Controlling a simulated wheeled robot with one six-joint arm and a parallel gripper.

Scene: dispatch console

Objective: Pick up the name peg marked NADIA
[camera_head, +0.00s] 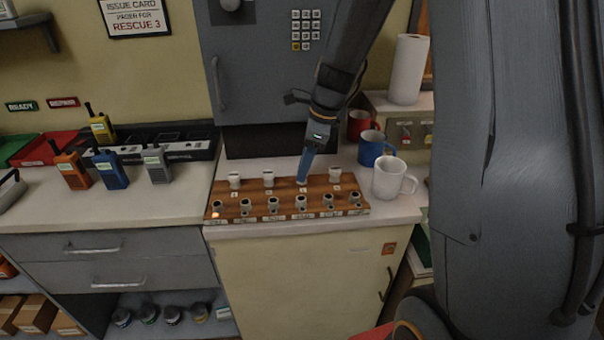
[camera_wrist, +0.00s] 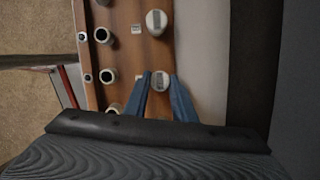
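A wooden peg board (camera_head: 226,192) lies on the counter, with white-capped pegs along its back row and dark-topped round pieces along its front row. My gripper (camera_head: 304,172) points down at the third peg from the left in the back row, which it mostly hides in the head view. In the wrist view, the two blue fingers (camera_wrist: 162,86) stand apart, one on each side of that white-capped peg (camera_wrist: 160,80). I see no clear grip on it. The lettering on the pegs and their labels is too small to read, so I cannot tell which is NADIA.
A white mug (camera_head: 388,178), a blue mug (camera_head: 370,149) and a red mug (camera_head: 358,123) stand right of the board. Several radios, such as the grey one (camera_head: 156,164), stand on the left counter. A grey cabinet (camera_head: 258,75) rises behind the board.

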